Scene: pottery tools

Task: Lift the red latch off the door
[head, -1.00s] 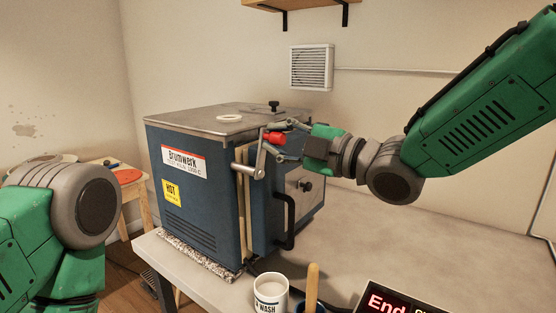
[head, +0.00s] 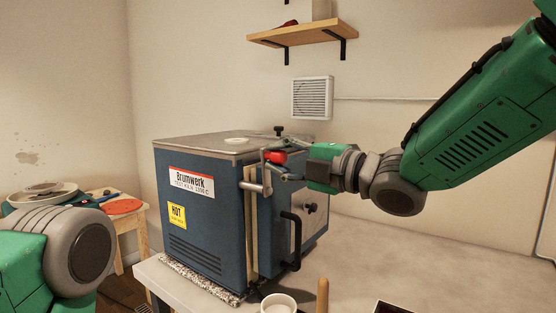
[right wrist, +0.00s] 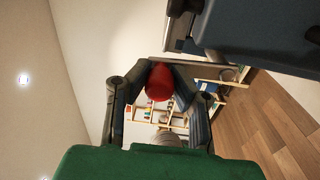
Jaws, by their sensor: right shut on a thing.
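The blue kiln (head: 210,225) stands on the table with its door (head: 270,235) facing right. The red latch grip (head: 275,157) sits on a grey metal lever (head: 266,176) at the upper front edge of the door. My right gripper (head: 286,158) reaches in from the right and is shut on the red grip. In the right wrist view the red grip (right wrist: 159,82) lies between the two dark fingers of my right gripper (right wrist: 158,76). The fingers hide part of the latch in the head view. My left gripper is out of view; only its arm shows.
A black door handle (head: 291,240) juts out below the latch. A white cup (head: 278,304) and a wooden handle (head: 322,296) stand at the table's front. A shelf (head: 302,34) hangs above.

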